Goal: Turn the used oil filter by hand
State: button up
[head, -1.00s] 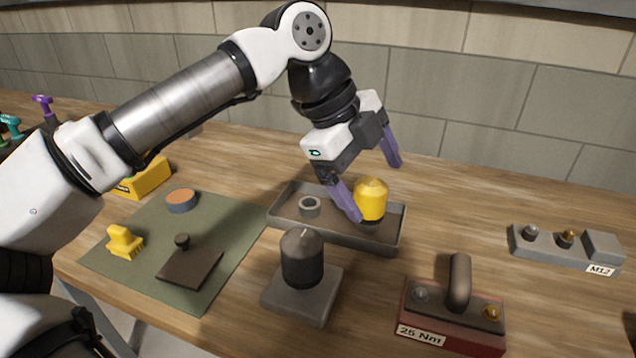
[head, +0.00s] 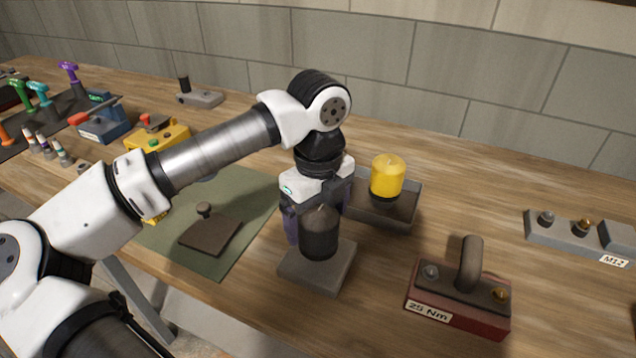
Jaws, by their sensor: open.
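A dark grey oil filter (head: 320,235), which looks like the used one, stands upright on a grey square block (head: 330,275) at the front middle. My gripper (head: 316,222) points down at this filter with its purple fingers spread. I cannot tell whether either finger touches. A yellow filter (head: 387,178) stands upright in the grey tray (head: 412,212) behind and to the right.
A red block marked 25 Nm (head: 458,303) with an upright handle is at the front right. A grey M12 holder (head: 570,238) lies at the far right. A dark plate with a knob (head: 210,233) lies on the green mat (head: 245,205). Wood between the blocks is clear.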

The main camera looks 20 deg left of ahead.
jog(key=shift+f, duration=1.85)
jog(key=c, duration=1.3)
jog(key=shift+f+n+b, duration=0.2)
jog(key=shift+n+b, duration=0.55)
jog(key=shift+n, duration=0.05)
jog(key=shift+r+n+b, duration=0.1)
jog(key=shift+n+b, duration=0.45)
jog(key=shift+n, duration=0.25)
jog(key=shift+r, duration=0.15)
